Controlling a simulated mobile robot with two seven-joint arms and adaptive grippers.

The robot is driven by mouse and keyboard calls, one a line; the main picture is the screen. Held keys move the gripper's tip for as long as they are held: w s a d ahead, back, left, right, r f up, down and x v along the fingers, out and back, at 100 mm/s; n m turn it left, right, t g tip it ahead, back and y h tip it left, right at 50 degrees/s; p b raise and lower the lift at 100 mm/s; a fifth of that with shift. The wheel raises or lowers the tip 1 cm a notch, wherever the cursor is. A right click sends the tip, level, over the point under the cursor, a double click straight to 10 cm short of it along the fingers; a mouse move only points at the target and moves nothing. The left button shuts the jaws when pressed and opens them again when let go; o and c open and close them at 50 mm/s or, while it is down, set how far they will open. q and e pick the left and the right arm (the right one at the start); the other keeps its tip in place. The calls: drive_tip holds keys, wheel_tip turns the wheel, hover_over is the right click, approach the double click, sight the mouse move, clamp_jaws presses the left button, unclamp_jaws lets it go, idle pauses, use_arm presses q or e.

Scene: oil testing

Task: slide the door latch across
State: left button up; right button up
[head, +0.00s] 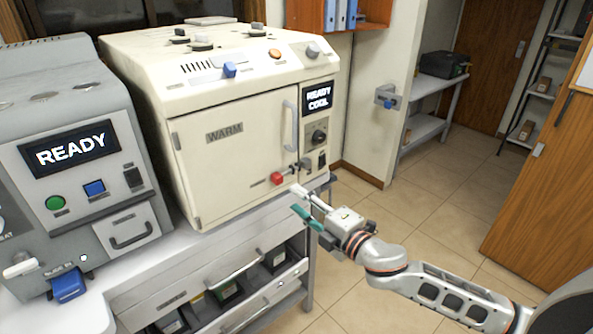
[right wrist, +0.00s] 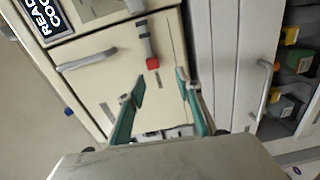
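The cream warming cabinet (head: 245,140) has a closed door marked WARM, with a vertical grey handle (head: 290,125). The door latch is a grey bar with a red knob (head: 277,178) low at the door's right edge. My left gripper is not in view.
A grey machine with a READY screen (head: 71,149) stands left of the cabinet. Below is a bench with an open drawer (head: 250,297) holding several small containers. A wall-mounted bracket (head: 388,97) and wooden door are at right. The tiled floor (head: 440,215) is clear.

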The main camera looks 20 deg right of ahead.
sight(281, 181)
drive_tip(key=shift+n, duration=0.3)
drive_tip(key=x, duration=0.2)
drive_tip(key=r+x, duration=0.1)
drive_tip(key=x, duration=0.5)
drive_tip(key=shift+w+d+r+p, duration=0.2)
drive_tip(key=shift+d+p, duration=0.1)
drive_tip(key=shift+p, duration=0.1)
clamp_jaws()
